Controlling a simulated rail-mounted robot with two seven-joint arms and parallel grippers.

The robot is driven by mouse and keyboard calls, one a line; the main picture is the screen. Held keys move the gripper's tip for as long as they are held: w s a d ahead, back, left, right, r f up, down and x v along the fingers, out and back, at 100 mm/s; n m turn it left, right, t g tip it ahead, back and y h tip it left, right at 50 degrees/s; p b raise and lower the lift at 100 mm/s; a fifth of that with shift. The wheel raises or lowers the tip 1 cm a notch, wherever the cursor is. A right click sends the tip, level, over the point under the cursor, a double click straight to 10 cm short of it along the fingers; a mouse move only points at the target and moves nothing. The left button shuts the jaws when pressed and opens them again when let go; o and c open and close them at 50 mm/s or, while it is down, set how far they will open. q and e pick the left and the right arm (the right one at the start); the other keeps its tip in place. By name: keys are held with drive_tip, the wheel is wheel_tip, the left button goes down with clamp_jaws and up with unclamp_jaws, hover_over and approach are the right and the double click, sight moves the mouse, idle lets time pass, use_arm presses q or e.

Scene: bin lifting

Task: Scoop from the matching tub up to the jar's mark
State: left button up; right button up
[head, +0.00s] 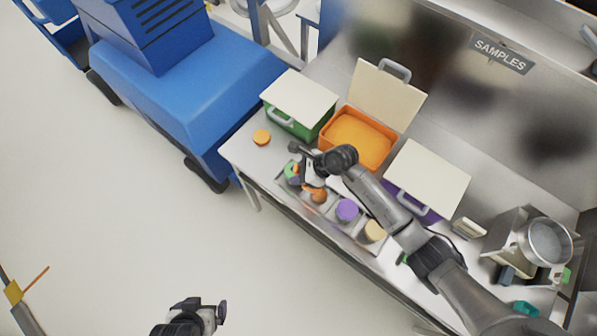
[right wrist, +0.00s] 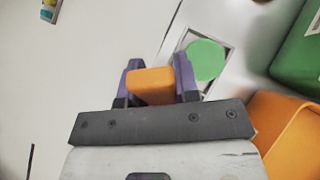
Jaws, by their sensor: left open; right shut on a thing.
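The orange tub (head: 342,141) stands open on the bench, its pale lid (head: 386,92) raised and orange contents inside. The green tub (head: 288,122) and purple tub (head: 421,201) have lids down. A front row holds an orange-brown jar (head: 319,196), a purple-topped jar (head: 347,210) and a tan-topped jar (head: 374,231). A green-topped jar shows in the right wrist view (right wrist: 206,60). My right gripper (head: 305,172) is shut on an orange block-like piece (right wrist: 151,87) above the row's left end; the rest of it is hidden. My left gripper (head: 221,313) is open and empty, away from the bench.
A loose orange disc (head: 261,137) lies on the bench's left end. A metal pot (head: 549,242) and small items stand at the right. A blue machine (head: 160,85) is close to the bench's left. My right arm crosses in front of the purple tub.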

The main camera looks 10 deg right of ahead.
drive_tip(key=shift+a+h+p, duration=0.15)
drive_tip(key=shift+h+p, duration=0.2)
drive_tip(key=shift+h, duration=0.05)
wheel_tip(320, 180, down, 7)
drive_tip(key=a+g+h+b, duration=0.2)
drive_tip(key=h, duration=0.5)
drive_tip(key=shift+w+r+g+h, duration=0.2)
drive_tip(key=shift+w+g+h, duration=0.2)
drive_tip(key=shift+a, duration=0.1)
idle(0.5)
